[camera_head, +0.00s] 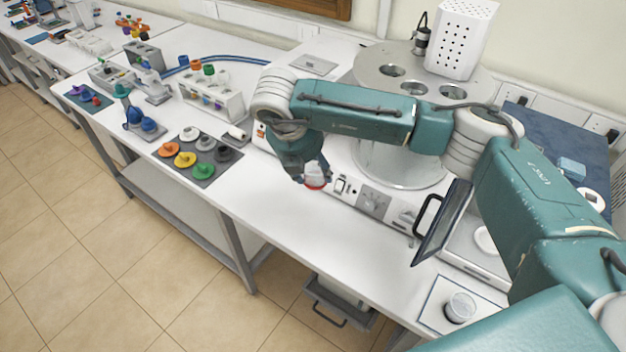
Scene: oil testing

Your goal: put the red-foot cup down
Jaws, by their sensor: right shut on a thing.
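My right gripper (308,180) reaches in from the right and points down over the front part of the white bench. It is shut on the red-foot cup (315,183), of which a pale body and a red band at the bottom show. The cup is partly hidden by the fingers. I cannot tell whether its foot touches the surface below or hangs just above it. My left gripper is not in view.
A grey mat with several coloured pieces (203,171) lies to the left. Behind the cup stands a round bath (400,178) with a control panel. An open dark-framed door (441,225) juts out at right.

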